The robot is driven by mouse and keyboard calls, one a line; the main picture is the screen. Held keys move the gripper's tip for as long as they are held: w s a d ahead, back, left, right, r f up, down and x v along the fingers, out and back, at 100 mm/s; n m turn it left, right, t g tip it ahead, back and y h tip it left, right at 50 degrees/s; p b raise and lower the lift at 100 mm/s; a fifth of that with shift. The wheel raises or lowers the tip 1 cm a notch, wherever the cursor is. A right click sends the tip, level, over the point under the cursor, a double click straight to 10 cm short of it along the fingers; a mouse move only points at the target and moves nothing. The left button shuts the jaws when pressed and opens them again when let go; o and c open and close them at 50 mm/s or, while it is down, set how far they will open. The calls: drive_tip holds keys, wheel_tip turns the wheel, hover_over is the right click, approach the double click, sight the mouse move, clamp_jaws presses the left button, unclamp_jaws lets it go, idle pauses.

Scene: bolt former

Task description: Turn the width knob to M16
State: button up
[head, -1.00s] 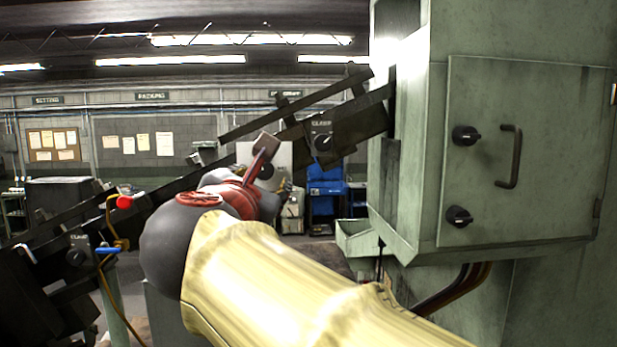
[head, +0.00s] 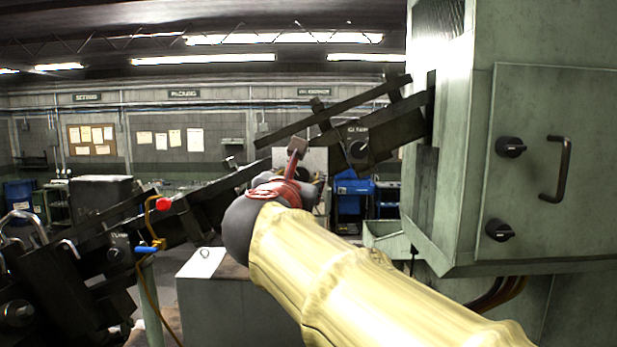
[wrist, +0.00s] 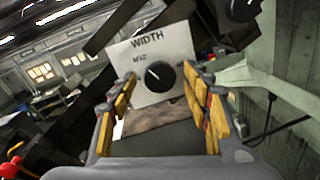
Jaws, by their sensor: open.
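The width knob (wrist: 159,75) is a round black knob on a pale plate (wrist: 141,52) marked WIDTH in the wrist view. M12 is printed to its left; the label on its right is partly covered by a finger. A white mark on the knob appears to point up and left, toward M12. My gripper (wrist: 158,88) is open, one finger on each side of the knob in the picture, with nothing held. I cannot tell the remaining gap to the knob. In the head view my gripper (head: 294,164) hides the knob and part of the plate (head: 316,158).
A green cabinet (head: 455,200) with two black knobs and a handle stands at the right. Dark sloping rails (head: 340,110) cross behind and above the plate. A clamp knob (head: 358,148) sits nearby.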

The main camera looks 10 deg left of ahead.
drive_tip(key=shift+w+a, duration=0.1)
drive_tip(key=shift+c, duration=1.1)
drive_tip(key=shift+c, duration=0.5)
drive_tip(key=c, duration=0.8)
drive_tip(key=shift+c, duration=0.2)
